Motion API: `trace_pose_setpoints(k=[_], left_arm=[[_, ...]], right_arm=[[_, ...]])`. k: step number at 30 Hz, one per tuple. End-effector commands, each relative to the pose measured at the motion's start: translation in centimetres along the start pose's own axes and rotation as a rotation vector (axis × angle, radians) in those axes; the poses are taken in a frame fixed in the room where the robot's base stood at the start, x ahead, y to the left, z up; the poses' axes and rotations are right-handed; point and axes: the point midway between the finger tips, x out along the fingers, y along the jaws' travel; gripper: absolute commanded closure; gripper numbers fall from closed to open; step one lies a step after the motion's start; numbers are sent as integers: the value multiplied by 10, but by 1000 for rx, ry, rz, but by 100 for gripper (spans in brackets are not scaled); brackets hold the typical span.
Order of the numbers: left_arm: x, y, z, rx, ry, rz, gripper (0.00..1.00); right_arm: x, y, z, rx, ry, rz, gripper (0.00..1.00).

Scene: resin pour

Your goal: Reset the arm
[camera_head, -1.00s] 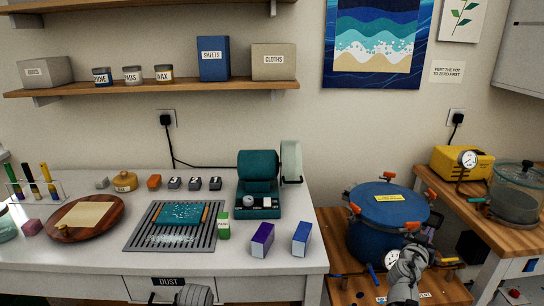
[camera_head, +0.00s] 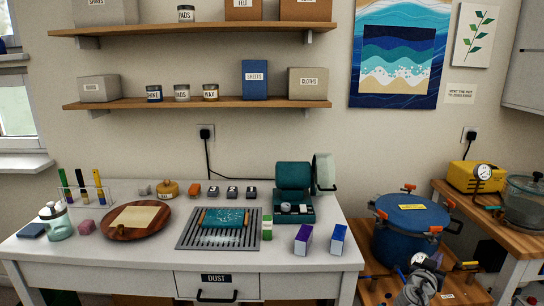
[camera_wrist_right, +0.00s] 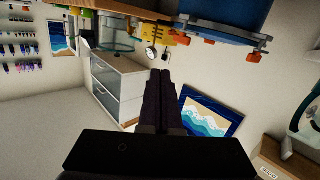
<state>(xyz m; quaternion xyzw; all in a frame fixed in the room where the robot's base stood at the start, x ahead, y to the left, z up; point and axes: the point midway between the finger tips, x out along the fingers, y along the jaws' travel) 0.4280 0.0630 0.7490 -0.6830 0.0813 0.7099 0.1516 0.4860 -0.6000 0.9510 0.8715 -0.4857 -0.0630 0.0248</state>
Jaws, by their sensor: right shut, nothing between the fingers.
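My right gripper (camera_wrist_right: 160,78) is shut and empty in the right wrist view, its two dark fingers together. In the head view my right arm comes up at the bottom right, in front of the blue pressure pot (camera_head: 404,238), and the right gripper (camera_head: 462,266) points to the right there. The pot has a closed blue lid with orange clamps. It also shows upside down at the top of the right wrist view (camera_wrist_right: 225,18), apart from the fingers. My left gripper is not in the head view.
The white bench (camera_head: 130,260) holds a round wooden board (camera_head: 160,225), a slotted grey tray (camera_head: 190,240) with a teal piece, a teal machine (camera_head: 293,180) and two small boxes. A yellow pump (camera_head: 462,176) and a glass-lidded pot (camera_head: 524,205) stand at the right.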

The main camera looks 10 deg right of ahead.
Motion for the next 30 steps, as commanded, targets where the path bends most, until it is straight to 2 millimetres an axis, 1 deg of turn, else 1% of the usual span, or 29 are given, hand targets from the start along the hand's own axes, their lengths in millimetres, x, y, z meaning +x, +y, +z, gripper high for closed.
trace_pose_setpoints(k=[8, 11, 16, 20, 23, 24, 26, 27, 29, 30], left_arm=[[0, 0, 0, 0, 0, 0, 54], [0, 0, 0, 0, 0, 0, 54], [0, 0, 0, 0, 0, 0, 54], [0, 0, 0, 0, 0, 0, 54], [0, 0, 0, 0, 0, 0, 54], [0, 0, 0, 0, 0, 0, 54], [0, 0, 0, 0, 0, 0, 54], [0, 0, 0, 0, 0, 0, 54], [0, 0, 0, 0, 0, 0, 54], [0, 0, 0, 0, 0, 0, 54]], right_arm=[[-11, -27, 10, -15, -54, -4, 100], [-18, -40, 17, -26, -87, -7, 100], [-38, -73, 34, -60, -174, -24, 100], [-63, -108, 55, -109, -275, -58, 100], [-97, -144, 79, -177, -391, -111, 100], [-115, -161, 91, -216, -448, -143, 100], [-147, -185, 110, -284, -540, -201, 100], [-170, -200, 123, -334, -600, -243, 100], [-205, -219, 140, -414, -685, -313, 100], [-230, -230, 151, -470, -741, -363, 100]])
